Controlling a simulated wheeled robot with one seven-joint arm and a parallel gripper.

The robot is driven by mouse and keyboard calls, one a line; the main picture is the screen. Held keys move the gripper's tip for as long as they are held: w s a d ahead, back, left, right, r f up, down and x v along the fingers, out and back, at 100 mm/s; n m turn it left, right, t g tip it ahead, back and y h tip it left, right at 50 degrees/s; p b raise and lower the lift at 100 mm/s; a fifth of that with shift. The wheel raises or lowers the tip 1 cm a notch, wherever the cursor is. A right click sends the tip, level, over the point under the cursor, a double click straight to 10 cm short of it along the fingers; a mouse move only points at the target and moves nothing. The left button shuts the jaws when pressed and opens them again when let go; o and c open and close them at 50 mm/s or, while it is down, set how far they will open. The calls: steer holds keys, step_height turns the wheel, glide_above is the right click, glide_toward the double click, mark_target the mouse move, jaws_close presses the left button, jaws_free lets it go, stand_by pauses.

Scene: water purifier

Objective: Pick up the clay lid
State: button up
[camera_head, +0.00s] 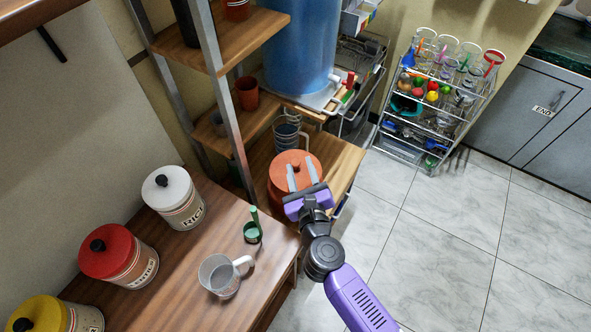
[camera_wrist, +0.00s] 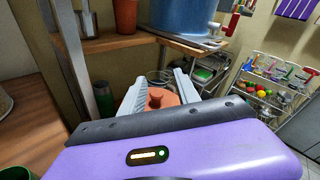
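The clay lid (camera_head: 292,165) is an orange round lid with a small knob, sitting on an orange clay pot (camera_head: 281,200) on the lower wooden shelf. In the wrist view the lid's knob (camera_wrist: 155,97) shows between the two fingers, with part of the lid around it. My gripper (camera_head: 301,176) is open above the lid, its two pale fingers spread on either side of the knob. The fingers also show in the wrist view (camera_wrist: 160,92). I cannot tell whether the fingertips touch the lid. The pot is mostly hidden in the wrist view.
A metal shelf post (camera_head: 228,110) stands just left of the pot, with a blue water container (camera_head: 300,45) above and behind. A glass mug (camera_head: 222,275), green item (camera_head: 252,229) and canisters (camera_head: 174,198) occupy the left counter. A wire rack (camera_head: 437,100) stands right; the floor between is clear.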

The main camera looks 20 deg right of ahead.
steer(key=b, duration=0.3)
glide_toward(296, 167)
steer(key=x, duration=0.4)
steer(key=shift+f, duration=0.35)
steer(key=shift+w+d+r, duration=0.1)
steer(key=shift+w+r, duration=0.1)
steer(key=shift+w, duration=0.1)
steer(key=shift+x, duration=3.45)
jaws_close()
